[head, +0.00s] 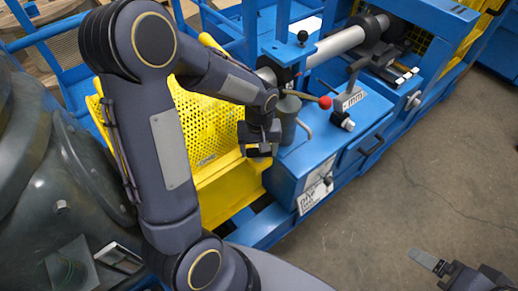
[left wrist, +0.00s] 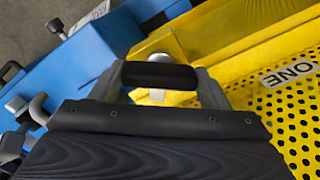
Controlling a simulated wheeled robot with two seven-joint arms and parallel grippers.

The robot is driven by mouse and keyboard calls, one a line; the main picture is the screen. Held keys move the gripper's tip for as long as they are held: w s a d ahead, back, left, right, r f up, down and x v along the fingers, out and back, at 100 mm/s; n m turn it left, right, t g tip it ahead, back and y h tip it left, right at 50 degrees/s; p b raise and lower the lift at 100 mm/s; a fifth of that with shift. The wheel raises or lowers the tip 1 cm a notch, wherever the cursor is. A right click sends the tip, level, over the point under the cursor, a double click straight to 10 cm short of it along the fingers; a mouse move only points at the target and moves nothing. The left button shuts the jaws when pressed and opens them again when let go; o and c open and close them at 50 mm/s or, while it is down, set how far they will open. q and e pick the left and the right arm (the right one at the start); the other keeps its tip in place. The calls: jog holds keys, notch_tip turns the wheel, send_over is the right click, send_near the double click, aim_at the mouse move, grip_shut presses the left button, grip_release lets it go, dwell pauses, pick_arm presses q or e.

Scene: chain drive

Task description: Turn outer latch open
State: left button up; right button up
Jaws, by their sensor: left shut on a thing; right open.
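My left gripper (head: 258,152) is at the right edge of the yellow perforated guard, beside the blue machine housing. In the left wrist view its jaws (left wrist: 160,76) are closed on a small silver piece, which I take to be the outer latch (left wrist: 158,96). The latch's rounded silver end shows beyond the dark jaw part, and the rest is hidden. In the head view the gripper covers the latch, so its angle cannot be told. My right gripper (head: 430,263) is open and empty at the bottom right, over the floor, away from the machine.
The yellow guard (head: 205,125) stands left of the blue housing (head: 300,165). A red-tipped lever (head: 324,102), a grey cylinder (head: 289,115) and a silver knob (head: 348,125) are close to my left gripper. A "ONE" label (left wrist: 289,73) is on yellow mesh. The concrete floor (head: 440,170) at right is clear.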

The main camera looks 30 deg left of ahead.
pick_arm(q)
jog(key=m, duration=0.5)
jog(key=shift+m, duration=0.3)
jog(key=m, duration=0.5)
jog(key=shift+w+m, duration=0.1)
jog(key=shift+m, duration=0.3)
jog(key=o, duration=1)
notch_tip(320, 180, up, 8)
jog(key=shift+f, duration=0.1)
